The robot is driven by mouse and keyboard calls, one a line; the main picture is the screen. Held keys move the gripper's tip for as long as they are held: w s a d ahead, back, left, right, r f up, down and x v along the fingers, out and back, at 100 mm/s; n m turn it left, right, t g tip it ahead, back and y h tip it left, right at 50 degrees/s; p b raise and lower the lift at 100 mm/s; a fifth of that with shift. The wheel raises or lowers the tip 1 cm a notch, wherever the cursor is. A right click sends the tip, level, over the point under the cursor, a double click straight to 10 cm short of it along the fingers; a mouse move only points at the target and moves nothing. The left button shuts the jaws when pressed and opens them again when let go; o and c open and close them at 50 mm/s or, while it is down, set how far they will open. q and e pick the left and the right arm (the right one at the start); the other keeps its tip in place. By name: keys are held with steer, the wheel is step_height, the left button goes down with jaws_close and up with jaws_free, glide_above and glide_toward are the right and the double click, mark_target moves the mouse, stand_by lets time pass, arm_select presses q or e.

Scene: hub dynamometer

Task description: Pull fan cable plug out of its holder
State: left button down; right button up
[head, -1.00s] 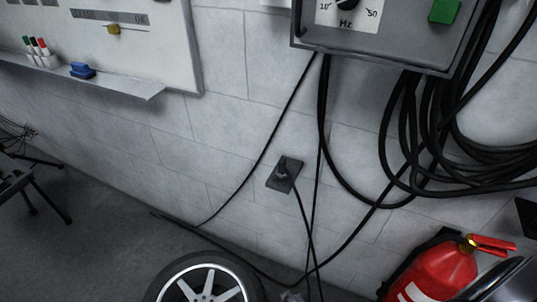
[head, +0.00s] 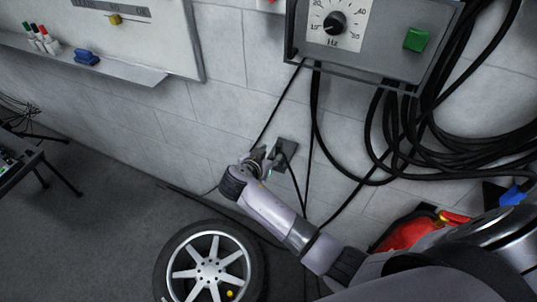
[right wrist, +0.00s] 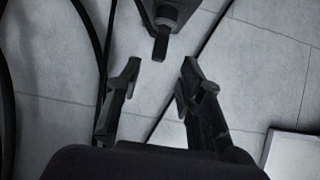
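The fan cable plug (head: 279,152) sits in its dark holder plate (head: 291,148) on the white block wall, with a black cable hanging from it. In the right wrist view the plug (right wrist: 160,48) hangs at the top centre, ahead of the fingers. My right gripper (head: 268,156) is beside the plug at its left in the head view. In the right wrist view my right gripper (right wrist: 158,76) is open, its two fingers apart with nothing between them. My left gripper does not show.
A grey control box (head: 375,35) with a dial is above, with coiled black cables (head: 440,140) at the right. A wheel (head: 210,268) stands on the floor below. A red fire extinguisher (head: 405,232) is partly hidden behind my right arm. A whiteboard (head: 150,35) hangs at upper left.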

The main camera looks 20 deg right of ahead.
mark_target(277, 147)
steer(key=b+x, duration=0.3)
steer(key=x, duration=0.3)
steer(key=shift+f+b, duration=0.3)
steer(key=shift+b, duration=0.1)
steer(key=shift+b+x, duration=0.9)
steer(key=shift+x, duration=0.35)
steer(key=shift+d+r, duration=0.1)
steer(key=shift+r, duration=0.1)
steer(key=shift+c, duration=0.4)
jaws_close()
steer(key=shift+r+p, duration=0.5)
steer(key=shift+r, duration=0.15)
steer(key=shift+r+p, duration=1.55)
steer(key=shift+r, duration=0.6)
